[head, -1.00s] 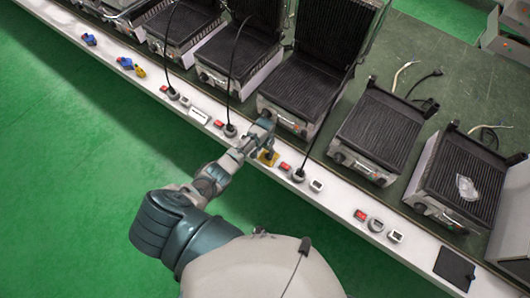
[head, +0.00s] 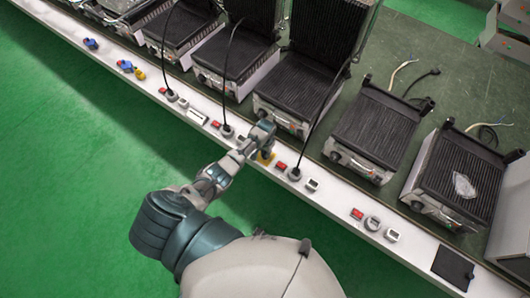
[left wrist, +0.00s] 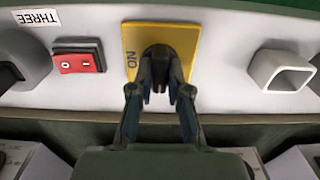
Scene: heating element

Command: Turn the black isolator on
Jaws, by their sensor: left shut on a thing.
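The black isolator is a dark knob (left wrist: 160,54) on a yellow plate (left wrist: 184,36) fixed to the white panel. The plate has "ON" lettering at its left side in the left wrist view. My left gripper (left wrist: 160,92) is shut on the knob, its two fingers closed around the knob's lower part. The fingers hide much of the knob, so its exact turn is hard to tell. My right gripper is not in view.
A red rocker switch (left wrist: 78,61) sits left of the plate, under a "THREE" label (left wrist: 37,17). A grey square socket (left wrist: 284,68) is to the right. Contact grills (head: 300,92) stand on the bench behind the white strip (head: 330,198). A black cable (head: 320,110) runs down to a nearby socket.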

